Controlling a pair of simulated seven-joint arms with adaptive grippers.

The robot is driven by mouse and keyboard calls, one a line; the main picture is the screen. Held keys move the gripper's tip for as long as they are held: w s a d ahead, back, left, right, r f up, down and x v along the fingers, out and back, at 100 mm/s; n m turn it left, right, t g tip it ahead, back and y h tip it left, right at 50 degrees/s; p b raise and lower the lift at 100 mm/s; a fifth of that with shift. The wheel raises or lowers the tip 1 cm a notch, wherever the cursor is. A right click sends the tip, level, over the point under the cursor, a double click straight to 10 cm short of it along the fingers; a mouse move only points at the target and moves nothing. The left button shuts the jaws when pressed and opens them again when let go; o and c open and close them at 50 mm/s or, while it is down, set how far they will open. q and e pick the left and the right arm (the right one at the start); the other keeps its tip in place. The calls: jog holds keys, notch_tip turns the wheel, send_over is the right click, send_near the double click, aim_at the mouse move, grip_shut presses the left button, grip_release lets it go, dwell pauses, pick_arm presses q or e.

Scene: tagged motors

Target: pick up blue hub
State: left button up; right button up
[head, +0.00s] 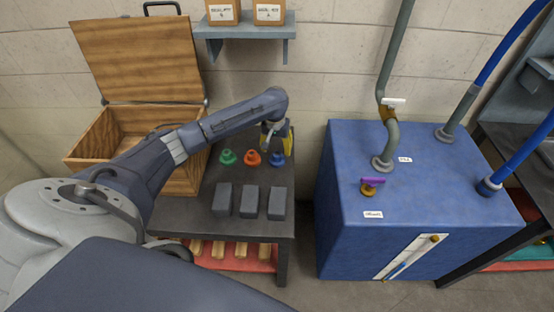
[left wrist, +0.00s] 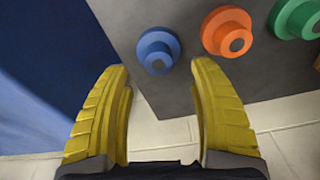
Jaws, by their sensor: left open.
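The blue hub (head: 277,159) stands at the right end of a row of hubs on the dark table (head: 208,217), near its right edge. It also shows in the left wrist view (left wrist: 158,50), beyond and between the fingertips. My left gripper (head: 274,134) is above and just behind the blue hub in the head view. Its yellow fingers (left wrist: 160,82) are open and empty in the left wrist view, apart from the hub. My right gripper is not in view.
An orange hub (head: 252,158) and a green hub (head: 227,157) stand left of the blue one. Several grey blocks (head: 249,201) are in front. An open wooden box (head: 185,178) is at left, a blue cabinet (head: 340,200) at right. A shelf (head: 245,31) hangs above.

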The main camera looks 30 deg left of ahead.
aim_at(277, 154)
pick_arm(q)
jog(key=shift+w+f, duration=0.15)
jog(key=shift+f, duration=2.5)
jog(key=shift+c, duration=0.3)
grip_shut()
jog(key=shift+r, duration=0.1)
